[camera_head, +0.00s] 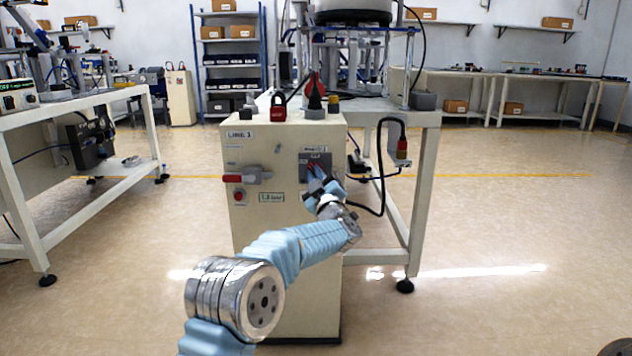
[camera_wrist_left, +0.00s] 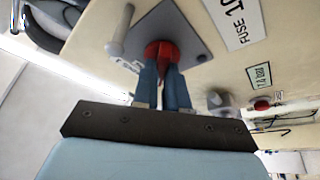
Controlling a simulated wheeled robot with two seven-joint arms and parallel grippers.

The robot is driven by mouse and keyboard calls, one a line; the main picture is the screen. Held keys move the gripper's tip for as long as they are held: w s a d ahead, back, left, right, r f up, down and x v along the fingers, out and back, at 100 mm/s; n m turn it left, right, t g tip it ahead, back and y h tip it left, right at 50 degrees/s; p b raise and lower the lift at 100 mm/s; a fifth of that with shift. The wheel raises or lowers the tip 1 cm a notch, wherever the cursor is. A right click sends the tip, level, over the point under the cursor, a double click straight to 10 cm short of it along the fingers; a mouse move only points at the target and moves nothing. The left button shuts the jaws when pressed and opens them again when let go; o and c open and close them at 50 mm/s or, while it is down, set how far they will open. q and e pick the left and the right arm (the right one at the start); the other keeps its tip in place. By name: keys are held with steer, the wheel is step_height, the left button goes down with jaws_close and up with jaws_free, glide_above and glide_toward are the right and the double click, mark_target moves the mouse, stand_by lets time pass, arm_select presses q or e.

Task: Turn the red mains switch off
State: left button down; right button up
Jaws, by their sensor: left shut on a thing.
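The red mains switch (camera_wrist_left: 160,50) sits on a grey plate (camera_wrist_left: 190,38) on the cream cabinet's face. In the wrist view my left gripper (camera_wrist_left: 162,72) is shut on its red knob, one blue finger on each side. In the head view the grey plate (camera_head: 305,158) is at the upper right of the cabinet front, and my left gripper (camera_head: 317,172) reaches it, covering much of the knob. The switch's on and off marks are too small to read. My right gripper is not in view.
The cream cabinet (camera_head: 285,240) also carries a red-handled lever (camera_head: 234,178) and a red button (camera_head: 239,196) at the left.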

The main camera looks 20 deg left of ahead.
arm_select(q)
steer(key=n+g+p, duration=0.1)
steer(key=n+g, duration=0.1)
steer(key=n, duration=0.3)
steer(key=n+g+p, duration=0.1)
steer(key=n+g, duration=0.1)
steer(key=n, duration=0.4)
steer(key=shift+r, duration=0.1)
steer(key=shift+g+p, duration=0.3)
steer(key=shift+n, duration=0.3)
steer(key=c, duration=1.2)
jaws_free()
steer(key=shift+o, duration=0.2)
steer(key=v, duration=1.4)
